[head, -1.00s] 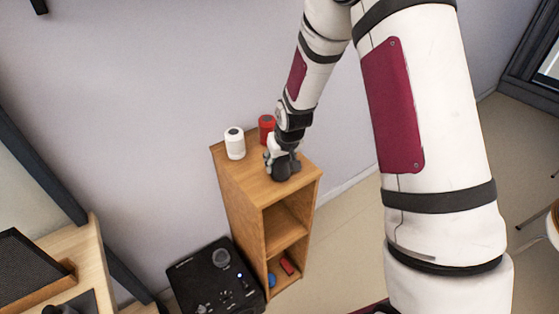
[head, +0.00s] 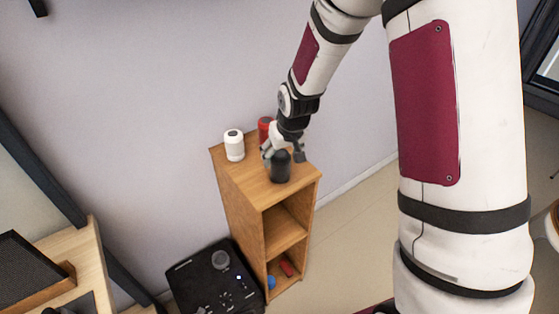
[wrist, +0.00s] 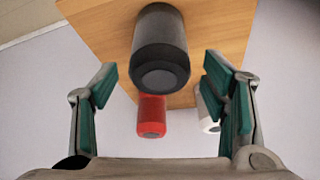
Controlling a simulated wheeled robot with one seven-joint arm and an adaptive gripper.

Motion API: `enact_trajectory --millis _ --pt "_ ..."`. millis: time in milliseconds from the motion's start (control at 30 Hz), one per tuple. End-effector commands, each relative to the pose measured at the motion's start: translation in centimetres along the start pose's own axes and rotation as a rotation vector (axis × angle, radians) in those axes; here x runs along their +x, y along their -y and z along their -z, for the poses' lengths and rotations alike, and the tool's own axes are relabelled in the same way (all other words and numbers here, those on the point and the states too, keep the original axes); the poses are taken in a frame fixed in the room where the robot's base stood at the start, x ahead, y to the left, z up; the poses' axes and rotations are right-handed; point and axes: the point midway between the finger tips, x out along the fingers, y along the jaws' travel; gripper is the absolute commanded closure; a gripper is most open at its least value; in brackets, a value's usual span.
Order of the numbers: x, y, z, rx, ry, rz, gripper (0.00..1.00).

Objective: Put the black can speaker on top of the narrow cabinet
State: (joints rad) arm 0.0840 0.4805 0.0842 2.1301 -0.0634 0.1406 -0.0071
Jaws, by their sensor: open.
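The black can speaker (head: 280,167) stands upright on top of the narrow wooden cabinet (head: 240,181), near its front edge. In the wrist view the speaker (wrist: 160,48) shows ahead of the fingers, with the cabinet top (wrist: 105,28) under it. My gripper (head: 284,153) is just behind and above the speaker in the head view. In the wrist view my gripper (wrist: 160,95) has its fingers spread wide, with nothing held between them, and a gap shows on both sides of the speaker.
A white can (head: 234,145) and a red can (head: 265,130) stand at the back of the cabinet top, the red one partly hidden by my gripper. A black device (head: 205,277) sits left of the cabinet. Small red and blue items lie on the lower shelf.

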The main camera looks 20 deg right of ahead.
Motion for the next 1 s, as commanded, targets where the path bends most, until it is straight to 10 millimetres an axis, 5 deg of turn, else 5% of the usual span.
enact_trajectory --millis 200,567,767,1000 --pt "-4.1 -0.1 0.1 0.002 -0.003 -0.001 0.33" --pt "-8.1 0.0 -0.2 -0.001 -0.005 -0.007 0.33" --pt "-15.3 0.1 -2.2 -0.003 -0.013 -0.033 0.33" --pt "-24.1 0.5 -7.5 0.008 -0.015 -0.053 0.33"
